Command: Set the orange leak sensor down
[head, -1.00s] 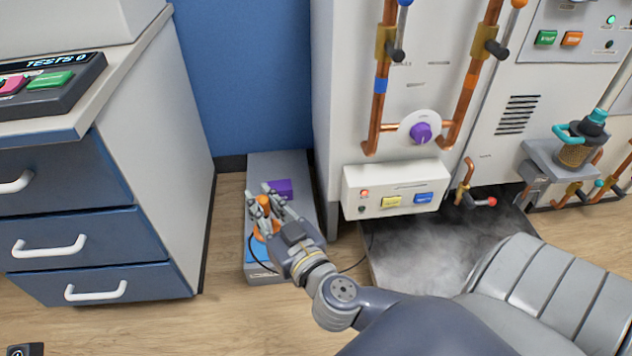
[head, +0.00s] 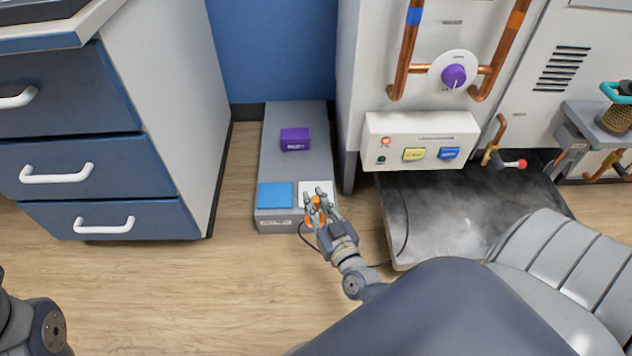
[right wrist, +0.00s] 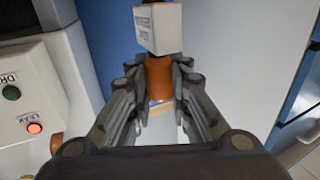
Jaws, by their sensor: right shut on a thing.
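The orange leak sensor (head: 316,214) is between the fingers of my right gripper (head: 317,200), which is shut on it. In the right wrist view the orange body (right wrist: 159,78) stands between both fingers, with a pale lettered block (right wrist: 158,29) at its end. In the head view the sensor overlaps the front edge of the white pad (head: 308,187); whether it touches anything below is hidden. A blue pad (head: 275,196) lies to its left on the low grey platform (head: 282,170). My left gripper is not in view.
A purple block (head: 295,139) sits farther back on the platform. Blue drawers (head: 80,130) stand left, the machine's control box (head: 420,140) right. A wet metal tray (head: 430,215) and a thin black cable (head: 405,215) lie on the right. Floor in front is clear.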

